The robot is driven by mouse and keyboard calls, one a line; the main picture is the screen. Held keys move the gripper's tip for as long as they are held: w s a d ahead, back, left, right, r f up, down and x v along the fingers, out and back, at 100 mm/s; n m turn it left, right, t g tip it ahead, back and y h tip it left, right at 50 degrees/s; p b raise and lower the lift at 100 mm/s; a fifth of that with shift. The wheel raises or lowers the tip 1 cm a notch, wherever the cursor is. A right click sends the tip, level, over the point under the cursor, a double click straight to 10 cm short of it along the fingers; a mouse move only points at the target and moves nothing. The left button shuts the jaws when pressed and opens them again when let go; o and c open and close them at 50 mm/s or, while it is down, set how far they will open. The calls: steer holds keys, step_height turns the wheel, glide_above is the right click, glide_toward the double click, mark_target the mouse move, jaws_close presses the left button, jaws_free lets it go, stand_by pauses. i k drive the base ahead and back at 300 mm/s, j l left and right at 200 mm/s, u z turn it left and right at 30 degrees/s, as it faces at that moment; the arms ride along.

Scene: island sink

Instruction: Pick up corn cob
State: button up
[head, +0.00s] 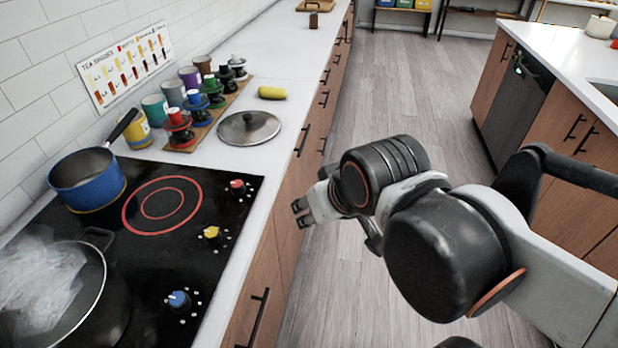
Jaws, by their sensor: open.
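The corn cob (272,92) is a small yellow cylinder lying on its side on the white counter. It is beyond the metal pot lid and to the right of the row of cups. My gripper (299,213) is open and empty. In the picture it is over the floor, just right of the counter's front edge, and nearer to me than the corn cob. The gripper and the corn cob are well apart. Part of the gripper is hidden behind my arm's wrist.
A pot lid (248,128) lies in front of the corn. A stove (150,250) holds a blue saucepan (87,178) and a steaming pan (50,290).

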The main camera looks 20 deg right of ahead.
mark_target(272, 91)
steer(key=i+l+z, duration=0.2)
steer(key=i, duration=0.2)
steer(key=i+l+z, duration=0.15)
steer(key=i, duration=0.2)
steer(key=i+l+z, duration=0.2)
steer(key=i, duration=0.2)
